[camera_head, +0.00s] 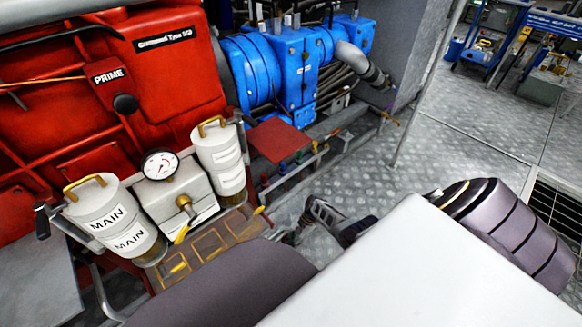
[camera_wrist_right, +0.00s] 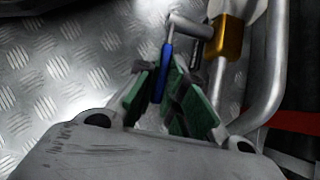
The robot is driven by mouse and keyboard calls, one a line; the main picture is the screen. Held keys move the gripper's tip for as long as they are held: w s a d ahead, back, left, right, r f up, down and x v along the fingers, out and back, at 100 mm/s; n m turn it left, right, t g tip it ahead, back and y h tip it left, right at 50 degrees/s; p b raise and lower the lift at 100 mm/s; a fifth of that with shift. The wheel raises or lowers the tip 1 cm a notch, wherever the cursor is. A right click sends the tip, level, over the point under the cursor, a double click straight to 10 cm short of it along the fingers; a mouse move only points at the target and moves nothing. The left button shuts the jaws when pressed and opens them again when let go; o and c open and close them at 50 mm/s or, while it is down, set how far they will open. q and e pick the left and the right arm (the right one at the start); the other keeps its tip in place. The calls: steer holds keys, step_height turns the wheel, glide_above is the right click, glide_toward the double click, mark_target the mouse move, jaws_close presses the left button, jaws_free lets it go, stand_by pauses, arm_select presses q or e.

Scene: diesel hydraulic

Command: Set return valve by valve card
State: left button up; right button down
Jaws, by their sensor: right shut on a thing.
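A valve with a brass-coloured body (camera_wrist_right: 229,38) shows at the top of the right wrist view. A grey stem leads from it to a lever with a blue handle (camera_wrist_right: 167,62). My right gripper (camera_wrist_right: 162,76), with green finger pads, is shut on the blue handle. I cannot make out a valve card's markings. My left gripper is not in view.
Two white canisters marked MAIN (camera_head: 118,222) and a gauge (camera_head: 160,165) stand before the red engine (camera_head: 100,90). Small coloured valve handles line a rail (camera_head: 290,172) near a red plate (camera_head: 278,139). Blue pump parts (camera_head: 295,65) lie behind. Metal floor (camera_head: 440,150) is open at right.

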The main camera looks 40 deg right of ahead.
steer(key=shift+a+f, duration=0.15)
stand_by(0.5)
steer(key=c, duration=1.6)
jaws_free()
steer(key=shift+o, duration=0.4)
steer(key=shift+d, duration=0.3)
steer(key=v, duration=1.1)
steer(key=shift+d+r, duration=0.25)
steer(key=shift+d, duration=0.05)
